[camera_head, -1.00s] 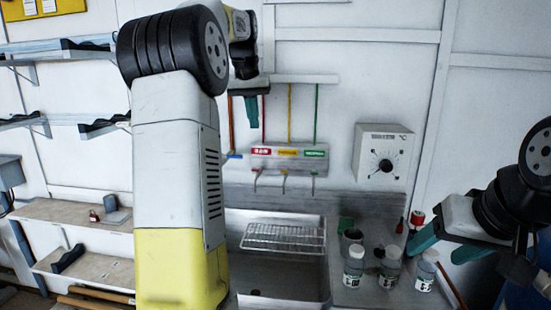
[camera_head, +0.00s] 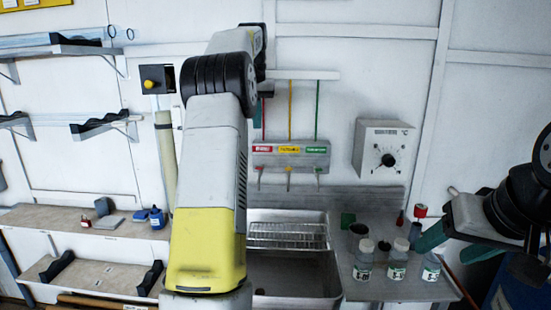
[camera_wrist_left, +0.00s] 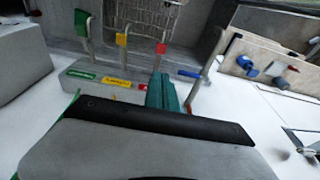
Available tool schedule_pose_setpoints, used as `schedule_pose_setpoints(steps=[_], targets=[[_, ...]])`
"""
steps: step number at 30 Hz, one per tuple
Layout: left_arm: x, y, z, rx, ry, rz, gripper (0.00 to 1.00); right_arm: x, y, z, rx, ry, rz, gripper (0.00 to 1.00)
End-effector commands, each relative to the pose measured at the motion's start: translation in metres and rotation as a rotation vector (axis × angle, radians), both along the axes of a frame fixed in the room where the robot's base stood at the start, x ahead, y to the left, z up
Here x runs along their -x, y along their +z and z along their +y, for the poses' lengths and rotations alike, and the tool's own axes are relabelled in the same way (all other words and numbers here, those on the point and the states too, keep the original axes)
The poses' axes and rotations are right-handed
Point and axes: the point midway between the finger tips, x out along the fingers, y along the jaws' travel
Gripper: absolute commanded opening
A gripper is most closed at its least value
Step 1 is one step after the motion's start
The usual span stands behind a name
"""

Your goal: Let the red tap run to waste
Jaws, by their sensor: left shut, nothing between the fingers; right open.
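The red tap, under its red label, shows in the head view (camera_head: 261,174) as a short spout above the sink, left of the yellow and green ones. In the left wrist view its red end (camera_wrist_left: 161,48) lies just beyond my left gripper (camera_wrist_left: 162,90). The teal fingers are shut and empty, and overlap the red label's edge; I cannot tell whether they touch the tap. My right gripper (camera_head: 445,245) is open and empty at the right.
The yellow tap (camera_wrist_left: 122,42) and green tap (camera_wrist_left: 82,20) stand beside the red one, and a blue lever (camera_wrist_left: 189,73) is on its other side. Several bottles (camera_head: 397,260) stand right of the sink. A dial box (camera_head: 386,148) hangs on the wall.

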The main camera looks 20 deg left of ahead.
Motion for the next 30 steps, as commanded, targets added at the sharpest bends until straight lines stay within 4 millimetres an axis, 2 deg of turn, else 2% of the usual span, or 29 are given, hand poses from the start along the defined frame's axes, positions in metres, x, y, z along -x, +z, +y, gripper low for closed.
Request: schedule_pose_setpoints(steps=[14,18,24,30], targets=[[-0.017,-0.094,0.005,0.001,0.0,0.002,0.0,0.0,0.0,0.0,0.0,0.0,0.0,0.61],[-0.012,-0.113,0.003,0.0,0.0,0.001,0.0,0.0,0.0,0.0,0.0,0.0,0.0,0.61],[-0.009,-0.127,0.003,0.0,0.0,-0.001,0.0,0.0,0.0,0.0,0.0,0.0,0.0,0.61],[-0.009,-0.128,0.003,-0.001,0.0,-0.002,0.0,0.0,0.0,0.0,0.0,0.0,0.0,0.61]])
